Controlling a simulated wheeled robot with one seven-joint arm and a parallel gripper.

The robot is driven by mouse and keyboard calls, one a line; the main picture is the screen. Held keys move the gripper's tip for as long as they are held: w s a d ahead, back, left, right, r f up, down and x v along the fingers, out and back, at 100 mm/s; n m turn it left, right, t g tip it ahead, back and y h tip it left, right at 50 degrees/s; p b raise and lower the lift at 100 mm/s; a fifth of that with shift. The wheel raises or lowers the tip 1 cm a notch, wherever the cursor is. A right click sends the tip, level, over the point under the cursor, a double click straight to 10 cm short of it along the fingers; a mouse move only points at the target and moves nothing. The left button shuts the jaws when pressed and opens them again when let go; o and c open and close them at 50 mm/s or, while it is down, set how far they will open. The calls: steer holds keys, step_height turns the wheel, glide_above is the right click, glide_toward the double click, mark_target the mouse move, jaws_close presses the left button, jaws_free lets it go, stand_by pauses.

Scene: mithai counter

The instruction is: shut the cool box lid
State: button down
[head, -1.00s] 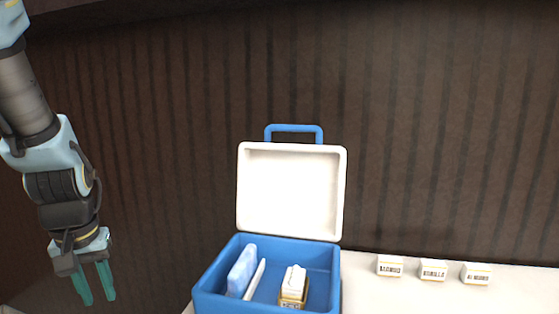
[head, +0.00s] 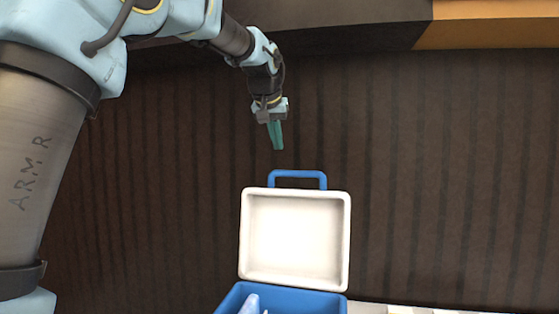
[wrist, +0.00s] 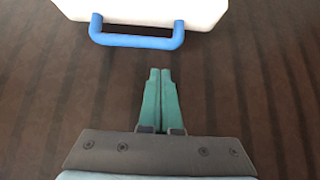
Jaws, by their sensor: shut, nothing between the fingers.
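The cool box is a blue box (head: 288,299) with a white lid (head: 296,240). The lid stands open, upright at the back of the box, its inner face towards the head camera. A blue handle (head: 298,175) is on the lid's top edge; it also shows in the wrist view (wrist: 136,41). My gripper (head: 278,148) points down in the head view, above the handle and a little to its left, apart from it. Its teal fingers (wrist: 160,72) are shut together and empty in the wrist view. Most of the box is cut off by the frame's bottom edge.
A pale blue item (head: 250,304) stands inside the box. The pale counter (head: 440,309) shows in a thin strip at the right. A dark ribbed wall (head: 450,180) is behind. A ledge with an orange part (head: 490,32) runs above. The space right of the lid is clear.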

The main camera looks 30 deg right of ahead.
steer(key=p+x, duration=0.3)
steer(key=x, duration=0.5)
steer(key=shift+w+d+f, duration=0.15)
steer(key=shift+w+f, duration=0.1)
steer(key=shift+w+d+f, duration=0.15)
steer(key=shift+w+f, duration=0.05)
steer(key=shift+f, duration=0.2)
